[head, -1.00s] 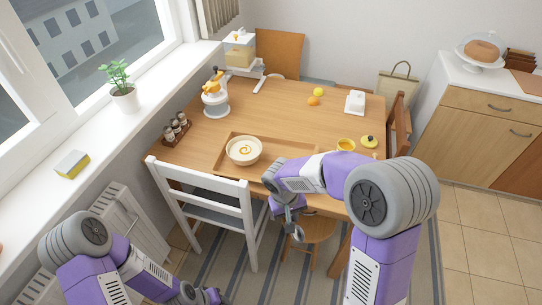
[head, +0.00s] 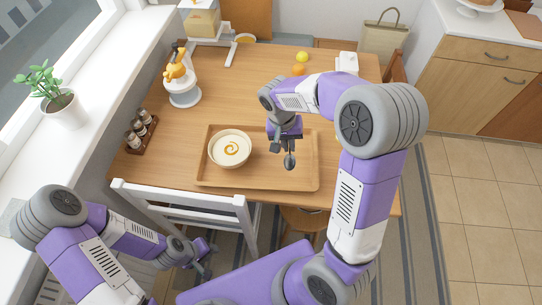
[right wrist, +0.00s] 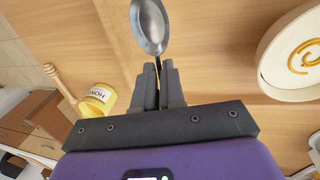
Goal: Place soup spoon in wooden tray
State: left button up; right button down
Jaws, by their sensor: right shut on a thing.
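The soup spoon (head: 290,161) is a grey metal spoon held by my right gripper (head: 286,143), bowl end pointing down over the right half of the wooden tray (head: 266,182). The right wrist view shows the spoon bowl (right wrist: 150,25) beyond the shut fingers (right wrist: 159,85). A gap between spoon and tray is hard to judge. The tray also holds a white bowl of soup (head: 230,149) on its left side. My left gripper (head: 205,252) is low at the left, off the table; its finger opening is unclear.
A spice rack (head: 141,131) and an orange-and-white juicer (head: 180,80) stand at the table's left. Fruit (head: 300,68) lies at the back. A white chair (head: 185,200) is at the front edge. A honey jar (right wrist: 97,100) and dipper (right wrist: 60,82) show in the wrist view.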

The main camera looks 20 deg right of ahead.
notch_tip(320, 180, down, 9)
jog(key=b, duration=0.3)
jog(key=shift+w+a, duration=0.1)
jog(key=shift+r, duration=0.1)
jog(key=c, duration=1.7)
grip_release()
jog(key=shift+f, duration=0.2)
jog(key=o, duration=0.5)
jog(key=shift+r, duration=0.15)
